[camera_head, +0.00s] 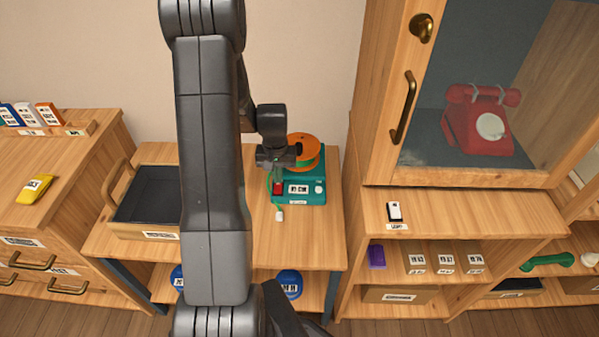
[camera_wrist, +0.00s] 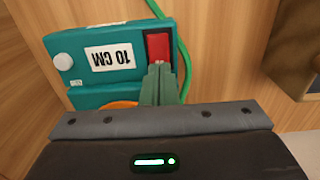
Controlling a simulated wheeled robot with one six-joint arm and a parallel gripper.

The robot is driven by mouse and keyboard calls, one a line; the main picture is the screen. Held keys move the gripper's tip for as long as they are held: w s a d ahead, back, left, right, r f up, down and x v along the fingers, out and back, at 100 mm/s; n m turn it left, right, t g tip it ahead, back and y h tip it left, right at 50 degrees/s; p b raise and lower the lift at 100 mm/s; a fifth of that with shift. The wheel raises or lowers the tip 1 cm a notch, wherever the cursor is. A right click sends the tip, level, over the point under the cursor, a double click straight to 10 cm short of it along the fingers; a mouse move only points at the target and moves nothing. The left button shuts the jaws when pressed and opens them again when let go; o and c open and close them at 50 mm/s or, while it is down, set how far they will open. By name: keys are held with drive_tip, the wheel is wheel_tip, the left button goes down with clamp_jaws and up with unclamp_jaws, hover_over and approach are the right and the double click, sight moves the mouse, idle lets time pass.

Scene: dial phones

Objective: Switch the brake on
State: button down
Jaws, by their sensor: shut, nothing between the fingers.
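A teal device (camera_head: 313,190) stands on the wooden table, with an orange reel (camera_head: 303,152) at its back and a green cord. On its front are a red rocker switch (camera_head: 278,188), a "10 CM" label and a white knob (camera_head: 319,188). In the wrist view the red switch (camera_wrist: 158,46) is at the upper middle, beside the label. My gripper (camera_wrist: 159,66) is shut and empty, its fingertips at the lower edge of the red switch. I cannot tell whether they touch it. No part is visibly marked as a brake.
A dark-lined wooden tray (camera_head: 125,227) stands left of the device on the same table (camera_head: 325,245). A cabinet (camera_head: 376,165) with a glass door and a red phone (camera_head: 480,120) behind it stands close on the right. The table front right of the device is clear.

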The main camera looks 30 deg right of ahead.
drive_tip(key=shift+f+b, duration=0.45)
drive_tip(key=shift+f, duration=0.15)
drive_tip(key=shift+r, duration=0.15)
drive_tip(key=shift+r+p, duration=2.25)
drive_tip(key=shift+r, duration=1.2)
drive_tip(key=shift+f, duration=0.1)
wheel_tip(320, 180, down, 7)
drive_tip(key=b, duration=0.4)
drive_tip(key=shift+b, duration=0.3)
